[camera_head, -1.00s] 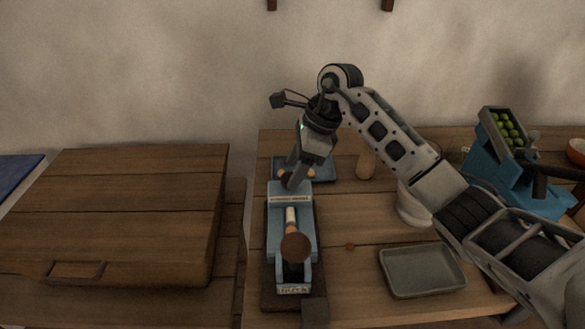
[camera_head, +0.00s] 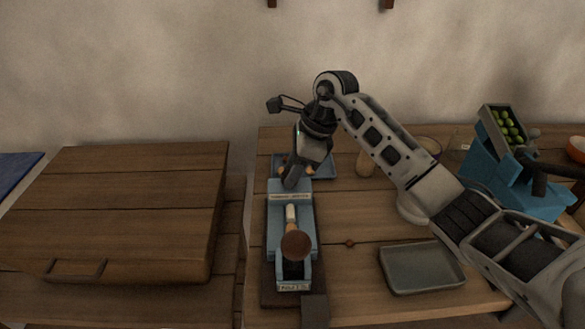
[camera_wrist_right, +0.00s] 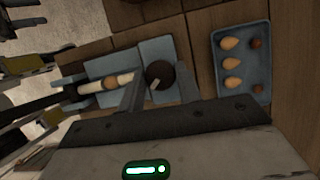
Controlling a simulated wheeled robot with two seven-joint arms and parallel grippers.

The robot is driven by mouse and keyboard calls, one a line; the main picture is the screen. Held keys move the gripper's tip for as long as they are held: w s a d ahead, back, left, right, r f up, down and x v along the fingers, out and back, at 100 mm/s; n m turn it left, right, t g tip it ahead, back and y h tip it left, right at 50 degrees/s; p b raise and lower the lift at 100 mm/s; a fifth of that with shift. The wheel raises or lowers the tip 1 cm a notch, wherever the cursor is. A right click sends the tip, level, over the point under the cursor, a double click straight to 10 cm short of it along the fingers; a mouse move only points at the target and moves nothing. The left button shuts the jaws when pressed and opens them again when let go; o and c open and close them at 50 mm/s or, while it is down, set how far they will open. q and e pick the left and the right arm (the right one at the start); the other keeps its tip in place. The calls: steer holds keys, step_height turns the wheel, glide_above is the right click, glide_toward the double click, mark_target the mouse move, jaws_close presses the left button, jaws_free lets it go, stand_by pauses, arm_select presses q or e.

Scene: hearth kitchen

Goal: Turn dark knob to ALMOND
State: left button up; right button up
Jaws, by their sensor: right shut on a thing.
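The blue nutcracker-like device (camera_head: 306,228) stands on a dark board at the left part of the right table. It has a label strip across its top, too small to read, and a brown round end (camera_head: 296,244) at the front. My right gripper (camera_head: 292,180) points down at the device's rear. In the right wrist view the dark round knob (camera_wrist_right: 159,73), with a pale pointer mark, sits between the two fingers of my right gripper (camera_wrist_right: 159,86), which is shut on it. In the head view the knob is hidden by the fingers. My left gripper is not seen.
A blue tray (camera_wrist_right: 224,77) with almonds and brown nuts lies just behind the device. A grey empty tray (camera_head: 423,268) lies to the right, and a blue machine with green fruit (camera_head: 506,180) stands farther right. A wooden box (camera_head: 120,215) fills the left.

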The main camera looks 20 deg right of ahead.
steer(key=m+t, duration=0.1)
steer(key=m, duration=0.2)
steer(key=shift+h, duration=0.3)
steer(key=m, duration=0.2)
steer(key=m+t+h+b, duration=0.1)
steer(key=m, duration=0.2)
steer(key=shift+s+a+m+t, duration=0.15)
steer(key=shift+m+t, duration=0.15)
steer(key=m+h, duration=0.1)
steer(key=m, duration=0.1)
steer(key=shift+a+m+b, duration=0.1)
steer(key=shift+m+b, duration=0.3)
steer(key=m+h+b, duration=0.1)
steer(key=m, duration=0.1)
steer(key=shift+m+t, duration=0.3)
steer(key=shift+a+m+h+b, duration=0.1)
steer(key=shift+m+h+b, duration=0.2)
steer(key=shift+m+h, duration=0.3)
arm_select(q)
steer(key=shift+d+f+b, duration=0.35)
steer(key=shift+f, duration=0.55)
arm_select(e)
steer(key=shift+m+h, duration=0.3)
steer(key=shift+m, duration=0.8)
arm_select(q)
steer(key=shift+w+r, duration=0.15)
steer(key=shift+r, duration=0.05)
